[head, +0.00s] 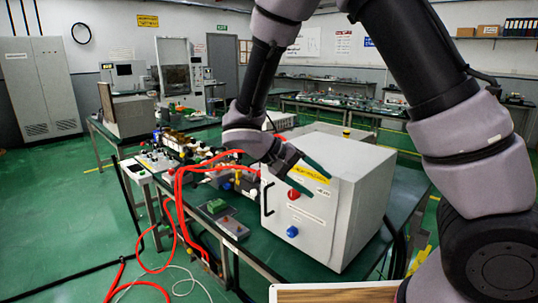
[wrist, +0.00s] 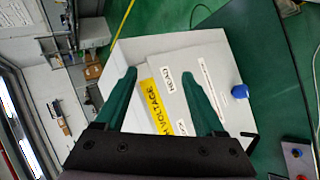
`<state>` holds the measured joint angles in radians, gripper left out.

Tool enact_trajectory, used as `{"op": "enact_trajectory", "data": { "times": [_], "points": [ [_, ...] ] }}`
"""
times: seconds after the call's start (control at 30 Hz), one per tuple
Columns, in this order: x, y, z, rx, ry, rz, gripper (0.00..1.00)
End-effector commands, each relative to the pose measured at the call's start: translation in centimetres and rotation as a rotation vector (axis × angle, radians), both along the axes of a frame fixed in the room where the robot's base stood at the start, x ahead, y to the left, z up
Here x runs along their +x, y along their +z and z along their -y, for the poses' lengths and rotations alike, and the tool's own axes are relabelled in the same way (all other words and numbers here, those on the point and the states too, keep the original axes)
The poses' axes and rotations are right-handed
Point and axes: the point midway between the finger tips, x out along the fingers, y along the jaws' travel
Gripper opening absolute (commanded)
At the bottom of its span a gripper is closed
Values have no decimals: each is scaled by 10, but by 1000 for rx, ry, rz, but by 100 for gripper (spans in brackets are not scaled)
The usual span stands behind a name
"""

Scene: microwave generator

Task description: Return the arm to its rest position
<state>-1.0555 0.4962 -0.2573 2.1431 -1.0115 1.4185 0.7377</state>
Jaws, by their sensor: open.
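My gripper (head: 319,187) is in front of the white cabinet's labelled face in the head view. It is open, with two green fingers apart and nothing between them. In the wrist view the gripper (wrist: 159,75) points at the white cabinet (wrist: 150,50), with the yellow voltage label (wrist: 159,105) between the fingers. The white cabinet (head: 350,220) stands on the green table. Its face has a red knob (head: 293,195), a blue knob (head: 292,232) and a black handle (head: 267,199). I cannot tell whether a finger touches the face. My arm is bent, raised above the cabinet.
The green-topped table (head: 262,240) carries the cabinet and, at its left, apparatus with red hoses (head: 180,185). Red cables run down to the floor. Open green floor (head: 60,220) is at the left.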

Motion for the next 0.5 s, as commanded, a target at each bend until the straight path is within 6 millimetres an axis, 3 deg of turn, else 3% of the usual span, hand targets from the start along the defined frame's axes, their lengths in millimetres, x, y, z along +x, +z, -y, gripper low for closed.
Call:
{"op": "enact_trajectory", "data": {
  "times": [0.27,0.5],
  "points": [
    [-15,59,52,414,-179,-68,71],
    [-34,115,87,764,-239,23,71]
  ]
}}
